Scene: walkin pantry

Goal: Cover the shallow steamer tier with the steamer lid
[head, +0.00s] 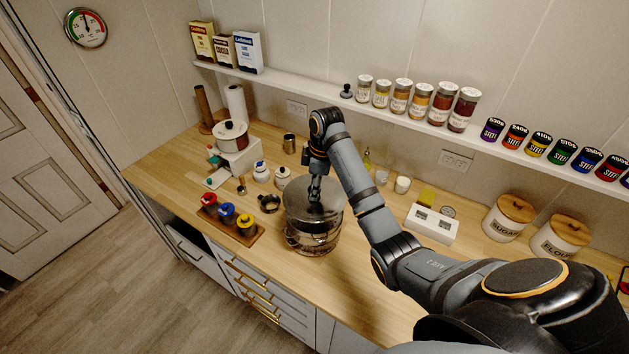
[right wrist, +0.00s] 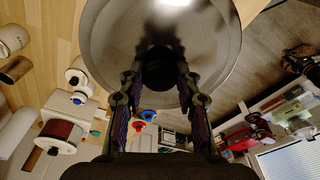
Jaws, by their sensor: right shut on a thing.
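The steamer lid (head: 296,201) is a round, shiny grey metal disc with a dark knob. My right gripper (head: 315,194) points down at its middle and is shut on the knob. In the right wrist view the lid (right wrist: 108,45) fills the upper middle, with the gripper's fingers (right wrist: 159,68) on either side of the dark knob. The shallow steamer tier (head: 304,241) is the metal vessel directly under the lid, mostly hidden by it. I cannot tell whether the lid rests on its rim or hangs just above. My left gripper is not in view.
Left of the steamer, a wooden tray (head: 228,228) holds red, blue and yellow-topped jars. A white box (head: 432,223) and sugar and flour canisters (head: 508,216) stand to the right. Spice jars line the wall shelf (head: 403,120).

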